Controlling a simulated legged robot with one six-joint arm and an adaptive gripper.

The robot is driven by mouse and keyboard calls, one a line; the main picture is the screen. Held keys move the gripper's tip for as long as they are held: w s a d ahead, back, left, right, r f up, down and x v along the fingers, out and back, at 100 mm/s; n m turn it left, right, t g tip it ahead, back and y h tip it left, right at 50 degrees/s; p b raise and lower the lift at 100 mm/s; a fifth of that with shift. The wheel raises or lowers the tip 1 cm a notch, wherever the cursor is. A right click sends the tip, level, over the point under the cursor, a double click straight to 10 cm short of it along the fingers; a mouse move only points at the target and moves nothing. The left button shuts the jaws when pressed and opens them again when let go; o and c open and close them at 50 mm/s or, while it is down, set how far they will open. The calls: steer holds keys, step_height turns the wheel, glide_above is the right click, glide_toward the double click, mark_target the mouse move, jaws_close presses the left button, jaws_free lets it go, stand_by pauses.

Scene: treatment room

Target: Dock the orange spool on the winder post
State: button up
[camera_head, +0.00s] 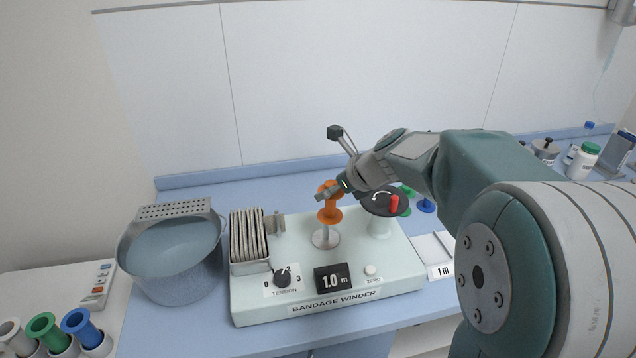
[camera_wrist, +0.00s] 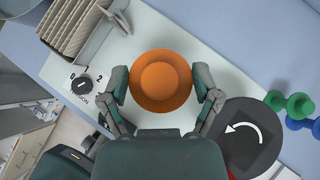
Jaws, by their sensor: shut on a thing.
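The orange spool (camera_head: 330,208) is upright, directly above the winder post (camera_head: 325,234). The post's shaft shows between the spool's lower flange and the round metal base plate. I cannot tell whether the post's tip is inside the spool's bore. My gripper (camera_head: 329,191) is shut on the spool near its upper part. In the wrist view the spool (camera_wrist: 160,80) is seen from above, with one finger of my gripper (camera_wrist: 162,84) on each side. There the spool hides the post. The pale bandage winder (camera_head: 402,268) stands on the blue counter.
On the winder, a crank disc with a red knob (camera_head: 395,203) is close right of the spool; folded bandage (camera_head: 248,236) stands left. A grey basin (camera_head: 172,268) is farther left. Green and blue spools (camera_head: 427,206) lie behind the crank. More spools stand lower left.

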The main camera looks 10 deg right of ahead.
mark_target(329, 211)
steer(key=shift+f, duration=0.35)
steer(key=f, duration=0.1)
steer(key=a+f, duration=0.1)
steer(key=f, duration=0.1)
steer(key=shift+a+f, duration=0.2)
steer(key=shift+a, duration=0.1)
steer(key=shift+c, duration=0.8)
steer(key=shift+s+a+f, duration=0.1)
steer(key=shift+f, duration=0.25)
steer(key=shift+d+f, duration=0.4)
steer(key=shift+f, duration=0.05)
steer(key=shift+c, duration=0.2)
steer(key=shift+a, duration=0.2)
steer(key=shift+f, duration=0.45)
steer(key=shift+r, duration=0.85)
steer(key=shift+f, duration=0.95)
